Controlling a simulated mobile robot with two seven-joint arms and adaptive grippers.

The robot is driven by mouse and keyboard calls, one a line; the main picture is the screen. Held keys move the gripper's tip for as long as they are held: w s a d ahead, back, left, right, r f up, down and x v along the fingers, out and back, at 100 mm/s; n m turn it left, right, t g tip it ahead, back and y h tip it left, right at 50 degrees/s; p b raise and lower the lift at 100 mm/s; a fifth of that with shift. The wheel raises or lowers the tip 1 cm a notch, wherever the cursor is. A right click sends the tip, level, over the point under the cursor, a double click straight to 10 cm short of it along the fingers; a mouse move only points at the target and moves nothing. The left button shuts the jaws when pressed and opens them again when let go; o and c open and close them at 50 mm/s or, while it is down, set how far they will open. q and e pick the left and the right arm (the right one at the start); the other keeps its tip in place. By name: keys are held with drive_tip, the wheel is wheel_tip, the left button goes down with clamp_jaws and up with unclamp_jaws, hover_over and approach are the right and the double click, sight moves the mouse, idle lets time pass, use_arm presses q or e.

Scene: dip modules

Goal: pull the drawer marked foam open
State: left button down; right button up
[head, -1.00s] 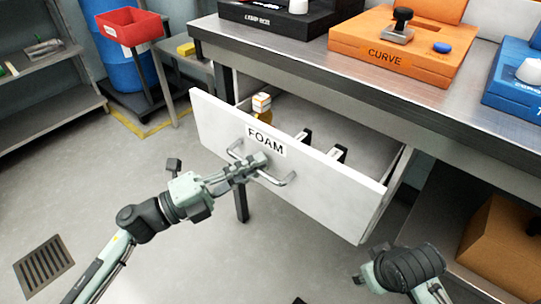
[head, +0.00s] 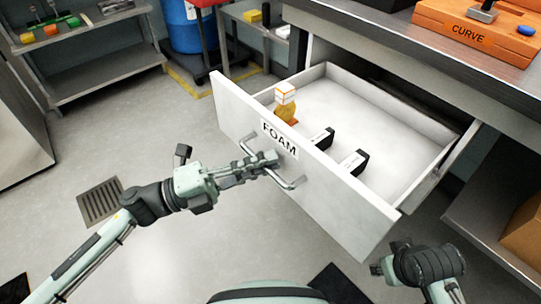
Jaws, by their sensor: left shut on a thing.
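The white drawer marked FOAM (head: 338,200) stands far out from under the workbench, and its inside shows. Its metal bar handle (head: 288,183) is on the front, below the label. My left gripper (head: 268,160) is shut on the handle. Inside the drawer are an amber bottle with a white and orange cap (head: 286,108) and two black modules, one nearer the middle (head: 322,139) and one to its right (head: 353,162). My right gripper (head: 384,266) is low at the lower right, apart from the drawer; its fingers do not show clearly.
An orange block marked CURVE (head: 468,33) sits on the bench top (head: 385,35). A grey shelf (head: 95,60) and a blue barrel (head: 190,28) stand at the back left. A floor grate (head: 100,203) lies at left.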

use_arm(q)
drive_tip(key=shift+s+a, duration=0.4)
drive_tip(key=shift+a, duration=0.3)
drive_tip(key=c, duration=1.9)
unclamp_jaws()
drive_tip(key=v, duration=1.2)
drive_tip(key=shift+r, duration=0.1)
